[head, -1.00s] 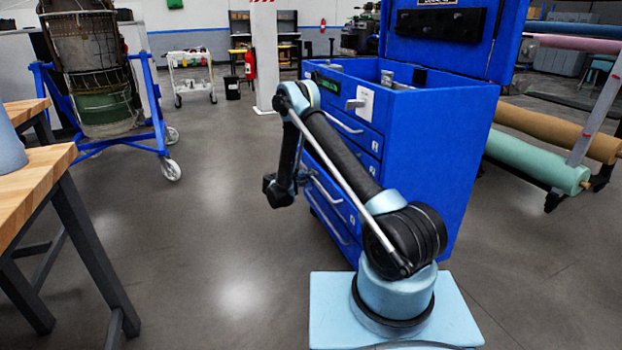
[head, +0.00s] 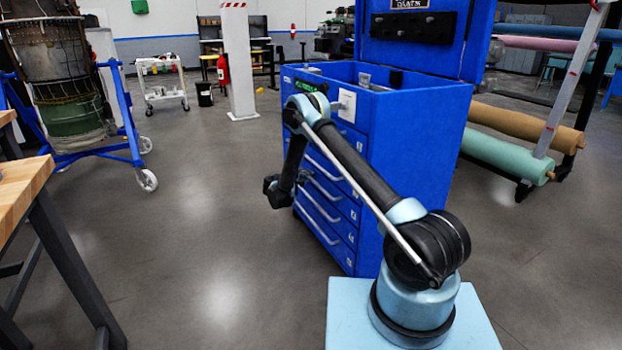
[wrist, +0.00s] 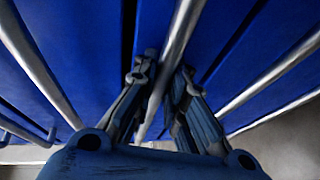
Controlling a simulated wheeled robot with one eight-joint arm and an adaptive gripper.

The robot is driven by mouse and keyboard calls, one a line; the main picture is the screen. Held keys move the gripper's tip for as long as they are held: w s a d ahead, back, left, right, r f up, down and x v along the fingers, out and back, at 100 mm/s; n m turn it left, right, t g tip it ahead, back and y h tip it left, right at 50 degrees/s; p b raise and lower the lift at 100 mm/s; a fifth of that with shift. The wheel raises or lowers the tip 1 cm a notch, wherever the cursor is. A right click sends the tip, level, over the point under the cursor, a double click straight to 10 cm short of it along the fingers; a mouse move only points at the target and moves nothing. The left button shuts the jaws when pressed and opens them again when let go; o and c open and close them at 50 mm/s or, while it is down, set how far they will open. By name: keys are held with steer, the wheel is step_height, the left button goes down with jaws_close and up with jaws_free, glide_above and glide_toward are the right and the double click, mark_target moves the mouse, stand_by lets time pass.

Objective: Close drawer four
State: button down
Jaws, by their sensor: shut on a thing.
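The blue tool cabinet (head: 420,140) stands in the middle of the head view, lid raised. Its drawer fronts (head: 325,205) face left, with silver bar handles one above another. My gripper (head: 276,190) is in front of these drawers, its fingers too small to make out there. In the wrist view my gripper (wrist: 163,85) has its fingers on both sides of a silver drawer handle (wrist: 180,35), shut on it. A dark gap (wrist: 129,30) runs beside the held handle's drawer front. I cannot read which drawer number this is.
A wooden-topped bench (head: 28,185) stands at the left edge. A turbine on a blue wheeled stand (head: 130,125) is behind it. Fabric rolls on a rack (head: 510,155) stand at the right. The grey floor (head: 210,250) left of the cabinet is clear.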

steer(key=shift+w+d+f, duration=0.1)
steer(key=shift+d, duration=0.15)
steer(key=c, duration=1.9)
jaws_free()
steer(key=v, duration=1.2)
